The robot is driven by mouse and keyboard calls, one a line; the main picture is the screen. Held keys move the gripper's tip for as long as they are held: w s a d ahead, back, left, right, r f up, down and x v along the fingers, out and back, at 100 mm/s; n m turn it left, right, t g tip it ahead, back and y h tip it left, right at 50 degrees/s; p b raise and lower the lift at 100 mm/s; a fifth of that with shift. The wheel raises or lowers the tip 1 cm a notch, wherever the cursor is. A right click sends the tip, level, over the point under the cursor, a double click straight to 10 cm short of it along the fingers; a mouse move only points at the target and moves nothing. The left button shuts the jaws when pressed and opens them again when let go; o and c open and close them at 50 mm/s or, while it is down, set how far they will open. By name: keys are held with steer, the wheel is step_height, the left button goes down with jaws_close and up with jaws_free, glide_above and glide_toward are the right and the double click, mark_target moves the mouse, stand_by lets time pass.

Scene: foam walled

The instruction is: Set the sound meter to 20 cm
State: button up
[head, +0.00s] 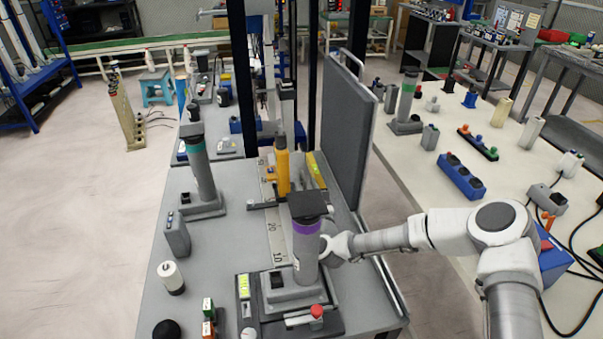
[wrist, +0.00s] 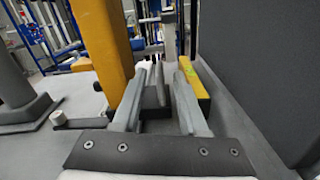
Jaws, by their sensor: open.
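A yellow upright post with a dark tip (head: 282,168) stands on the bench at the far end of the visible scale strip (head: 274,238), which is marked 10 and 20. A low yellow block with a green patch (head: 316,170) lies just right of it. I cannot tell which of these is the sound meter. In the wrist view the post (wrist: 103,45) rises left of my gripper (wrist: 163,75), and the yellow block (wrist: 195,82) lies just beyond the right finger. My gripper is open; a grey piece shows between its fingers. In the head view a purple-banded column hides my gripper.
The purple-banded column (head: 306,245) stands near the bench's front, close to my arm. A tall dark panel (head: 346,130) borders the right side. A teal-banded column (head: 201,165) and a grey box (head: 177,235) stand left. The bench (head: 225,240) is clear between.

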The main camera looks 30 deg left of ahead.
mark_target(301, 173)
steer(key=shift+x, duration=3.05)
steer(key=shift+a+r, duration=0.1)
jaws_close()
steer(key=shift+s, duration=0.1)
